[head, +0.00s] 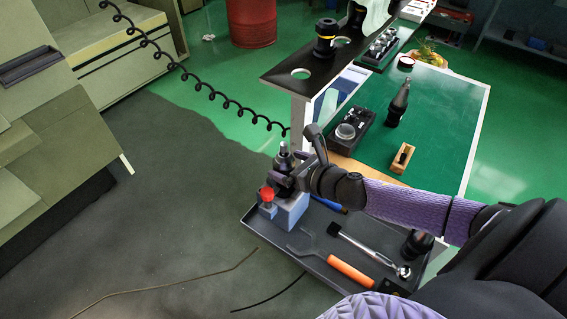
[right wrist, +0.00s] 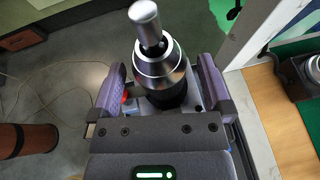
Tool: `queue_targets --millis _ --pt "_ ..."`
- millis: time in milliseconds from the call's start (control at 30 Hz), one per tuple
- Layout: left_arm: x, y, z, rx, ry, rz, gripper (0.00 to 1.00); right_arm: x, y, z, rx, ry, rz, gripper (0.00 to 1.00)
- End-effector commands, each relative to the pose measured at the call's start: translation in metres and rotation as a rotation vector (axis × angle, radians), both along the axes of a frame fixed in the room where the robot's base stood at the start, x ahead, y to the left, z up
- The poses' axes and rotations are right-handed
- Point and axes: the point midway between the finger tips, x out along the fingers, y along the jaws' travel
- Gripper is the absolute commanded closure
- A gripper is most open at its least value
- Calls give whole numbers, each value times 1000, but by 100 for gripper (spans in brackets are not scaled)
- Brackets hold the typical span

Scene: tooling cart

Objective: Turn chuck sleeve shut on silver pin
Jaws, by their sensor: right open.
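The silver pin (head: 283,147) stands upright in the top of the chuck, and it shows large in the right wrist view (right wrist: 145,18). The chuck sleeve (right wrist: 163,68) is a shiny metal collar around the pin's lower end. The chuck sits in a blue-grey block (head: 291,211) with a red knob (head: 266,194) on the tray's left corner. My right gripper (right wrist: 162,86) is open, one finger on each side of the chuck. I cannot tell whether either finger touches it. The chuck's lower part is partly hidden by the gripper. My left gripper is not in view.
The dark tray (head: 265,232) holds an orange-handled tool (head: 350,270) and a ratchet (head: 370,250). The green cart top (head: 440,130) carries a black tool holder (head: 397,105), a dark box (head: 352,130) and a small wooden block (head: 402,158). A black shelf with holes (head: 315,62) rises behind the chuck.

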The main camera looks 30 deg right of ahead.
Motion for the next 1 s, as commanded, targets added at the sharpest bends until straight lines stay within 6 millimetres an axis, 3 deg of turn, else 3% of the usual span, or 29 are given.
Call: queue_targets --millis 200,467,567,900,1000 --pt "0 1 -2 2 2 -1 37 17 4 -8 3 1 -1 0" --pt "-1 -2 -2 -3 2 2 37 18 4 -8 4 1 -2 0" --pt "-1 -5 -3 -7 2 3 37 18 4 -8 4 1 -2 17" --pt "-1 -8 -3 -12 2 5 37 18 4 -8 4 1 -2 87" --pt "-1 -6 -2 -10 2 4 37 18 4 -8 4 1 -4 87"
